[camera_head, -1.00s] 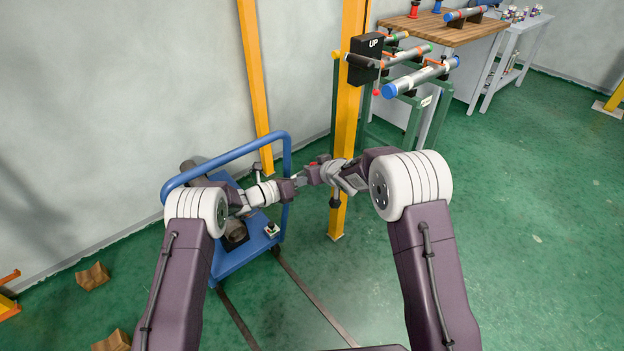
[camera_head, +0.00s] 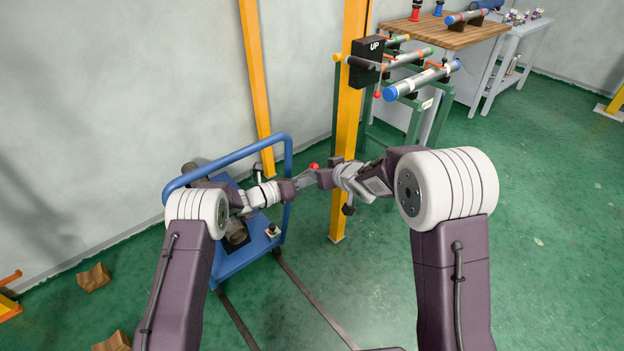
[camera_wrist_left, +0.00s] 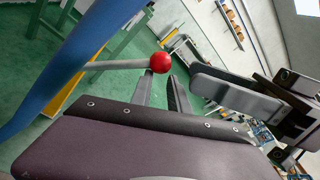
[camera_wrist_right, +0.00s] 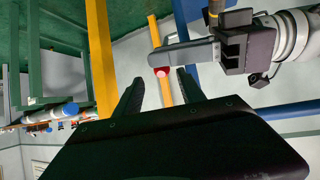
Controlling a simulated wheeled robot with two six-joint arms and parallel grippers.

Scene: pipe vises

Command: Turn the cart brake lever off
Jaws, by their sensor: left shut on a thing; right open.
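The cart brake lever is a grey rod (camera_wrist_left: 112,65) ending in a red ball knob (camera_wrist_left: 161,62), beside the blue cart handle (camera_wrist_left: 75,60) in the left wrist view. The knob also shows in the head view (camera_head: 314,166) and the right wrist view (camera_wrist_right: 161,71). My left gripper (camera_wrist_left: 163,80) is shut on the lever at its knob end, though the exact contact is unclear. My right gripper (camera_wrist_right: 160,90) is open, its fingers either side of the knob in its own view, very close to the left gripper. In the head view the arms hide most of the lever.
The blue cart (camera_head: 240,262) carries grey pipe parts by the wall. A yellow post (camera_head: 347,110) with a black "UP" box (camera_head: 367,60) stands just behind the grippers. A green pipe rack (camera_head: 410,115) is at the right. The floor (camera_head: 520,230) at right is clear.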

